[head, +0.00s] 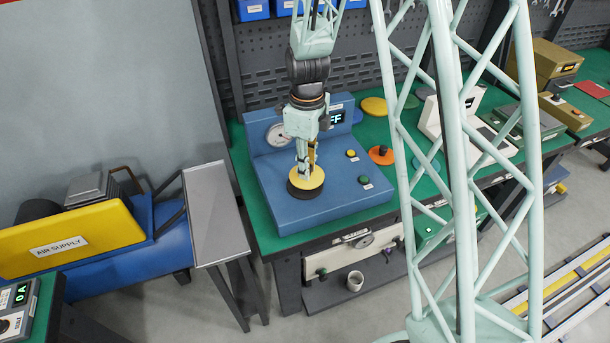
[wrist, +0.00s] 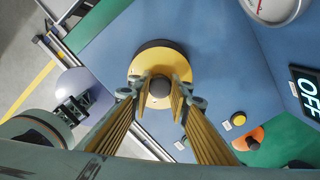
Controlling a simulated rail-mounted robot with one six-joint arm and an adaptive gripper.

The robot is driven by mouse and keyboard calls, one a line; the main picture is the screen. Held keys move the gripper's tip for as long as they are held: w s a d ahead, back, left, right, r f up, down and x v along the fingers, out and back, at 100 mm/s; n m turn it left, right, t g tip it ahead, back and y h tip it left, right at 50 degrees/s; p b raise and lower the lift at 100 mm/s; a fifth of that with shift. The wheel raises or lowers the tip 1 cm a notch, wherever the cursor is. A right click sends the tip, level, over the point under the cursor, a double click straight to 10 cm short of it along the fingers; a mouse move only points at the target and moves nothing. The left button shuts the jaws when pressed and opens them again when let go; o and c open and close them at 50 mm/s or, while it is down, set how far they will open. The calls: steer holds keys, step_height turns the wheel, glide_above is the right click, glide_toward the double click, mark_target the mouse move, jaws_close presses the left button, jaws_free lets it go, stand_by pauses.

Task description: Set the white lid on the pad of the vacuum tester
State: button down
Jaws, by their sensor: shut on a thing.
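My gripper (head: 306,172) points down over the blue vacuum tester (head: 330,205). It is shut on the dark knob (wrist: 153,87) of a yellow lid (head: 312,180). The yellow lid also shows in the wrist view (wrist: 165,62). It is over the round black pad (head: 306,194), whose dark edge (wrist: 154,43) shows past the lid in the wrist view. I cannot tell whether the lid touches the pad or is just above it. The tester's display (wrist: 307,88) reads OFF.
Right of the tester on the green bench are an orange lid (head: 376,159) with a dark knob, a yellow disc (head: 373,106) and a green disc (head: 411,101). A yellow button (head: 351,153) and green button (head: 364,180) stand on the tester. A gauge (head: 278,135) stands behind.

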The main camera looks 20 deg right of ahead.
steer(key=shift+w+a+f, duration=0.2)
steer(key=shift+a, duration=0.05)
steer(key=shift+f, duration=1.6)
steer(key=shift+f+b, duration=0.1)
steer(key=shift+b, duration=0.2)
steer(key=c, duration=2.4)
jaws_free()
steer(key=shift+r+p, duration=0.75)
steer(key=shift+r, duration=5.35)
steer(key=shift+r, duration=0.15)
